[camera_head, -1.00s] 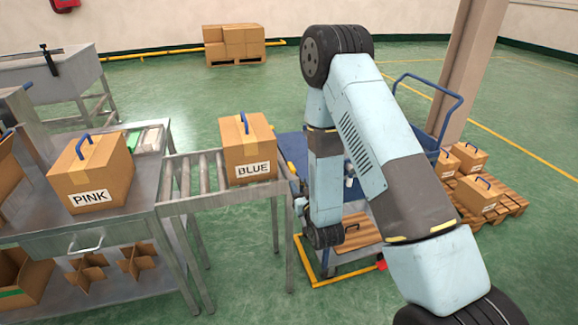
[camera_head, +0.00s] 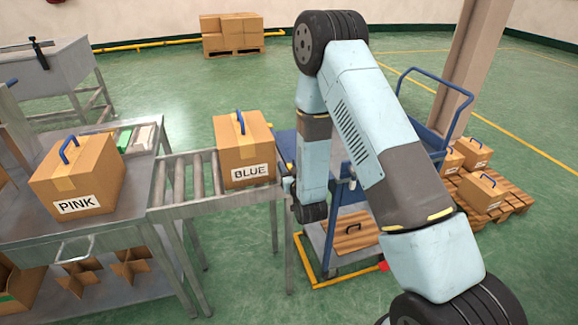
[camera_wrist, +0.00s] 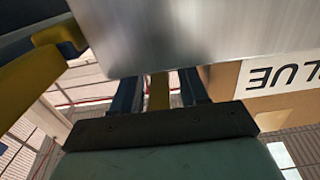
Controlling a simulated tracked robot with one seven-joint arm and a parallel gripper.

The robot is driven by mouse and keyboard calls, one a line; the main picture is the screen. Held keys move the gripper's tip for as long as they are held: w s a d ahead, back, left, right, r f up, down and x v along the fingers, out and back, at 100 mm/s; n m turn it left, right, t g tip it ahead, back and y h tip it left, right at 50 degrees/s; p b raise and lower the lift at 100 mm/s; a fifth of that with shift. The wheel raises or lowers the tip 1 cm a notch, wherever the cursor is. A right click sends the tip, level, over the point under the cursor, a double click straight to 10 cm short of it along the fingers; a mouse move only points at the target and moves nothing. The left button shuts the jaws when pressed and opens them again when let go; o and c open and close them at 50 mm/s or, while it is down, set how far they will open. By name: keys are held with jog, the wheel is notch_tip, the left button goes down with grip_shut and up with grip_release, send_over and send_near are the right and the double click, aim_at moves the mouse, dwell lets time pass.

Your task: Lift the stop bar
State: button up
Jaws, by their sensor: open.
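My gripper's two dark fingers (camera_wrist: 160,92) show in the wrist view, open and apart, with a narrow yellow strip (camera_wrist: 159,92) between them. I cannot tell whether they touch it. The strip may be part of the stop bar, but no stop bar is clearly recognisable. A broad grey metal face (camera_wrist: 190,38) hides the fingers' far ends. In the head view my gripper is at the right end of the roller conveyor (camera_head: 183,210), mostly hidden by my wrist. The box marked BLUE (camera_head: 240,150) stands on the rollers just left of it; its label (camera_wrist: 280,75) shows upside down in the wrist view.
The PINK box (camera_head: 77,180) stands on the metal table (camera_head: 140,185) at left. A blue trolley (camera_head: 425,82) with a wooden-looking board (camera_head: 350,232) is behind my arm. A pallet with boxes (camera_head: 505,197) is at right. A yellow piece (camera_wrist: 35,85) crosses the wrist view's left.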

grip_shut()
dwell(0.4)
